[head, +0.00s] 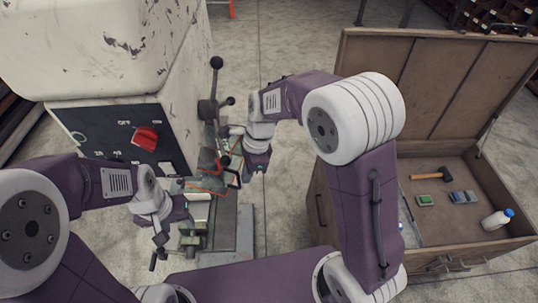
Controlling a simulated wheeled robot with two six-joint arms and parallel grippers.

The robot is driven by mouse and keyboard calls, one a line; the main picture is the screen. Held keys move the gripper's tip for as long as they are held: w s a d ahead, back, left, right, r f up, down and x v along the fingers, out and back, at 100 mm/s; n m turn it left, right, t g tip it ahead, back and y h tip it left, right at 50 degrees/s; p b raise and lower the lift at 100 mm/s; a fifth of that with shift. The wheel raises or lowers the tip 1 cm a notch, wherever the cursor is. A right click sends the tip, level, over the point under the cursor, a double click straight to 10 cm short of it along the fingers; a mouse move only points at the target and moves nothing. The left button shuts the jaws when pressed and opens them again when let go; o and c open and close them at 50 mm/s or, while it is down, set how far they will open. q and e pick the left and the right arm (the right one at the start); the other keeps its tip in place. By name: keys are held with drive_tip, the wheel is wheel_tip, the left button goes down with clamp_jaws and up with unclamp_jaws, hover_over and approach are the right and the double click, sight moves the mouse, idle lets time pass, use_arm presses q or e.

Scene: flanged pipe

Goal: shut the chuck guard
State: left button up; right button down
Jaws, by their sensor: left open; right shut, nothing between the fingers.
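The chuck guard (207,190) appears as a small panel with orange-red edging, low on the front of the drill press, partly hidden by the machine and my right gripper. I cannot tell from this view how far it stands open. My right gripper (254,170) is shut and empty, pointing down just right of the guard; whether it touches the guard is unclear. My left gripper (174,229) is open and empty, in front of and below the guard, over the machine's table area. The chuck itself is hidden.
The drill press head (100,45) has a dark panel with a red switch (145,138). Feed levers with black knobs (216,63) stick out above my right gripper. At right, an open wooden chest (440,262) holds a hammer (432,177), small boxes and a white bottle (497,219).

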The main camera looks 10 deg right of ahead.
drive_tip(key=shift+s+a+m+p, duration=0.35)
drive_tip(key=shift+a+m, duration=0.15)
drive_tip(key=shift+a, duration=0.25)
drive_tip(key=shift+s+a, duration=0.1)
drive_tip(key=shift+a, duration=0.25)
drive_tip(key=shift+s+a+m+p, duration=0.3)
drive_tip(key=shift+a+m, duration=0.2)
drive_tip(key=shift+a, duration=0.15)
drive_tip(key=shift+d+f, duration=0.1)
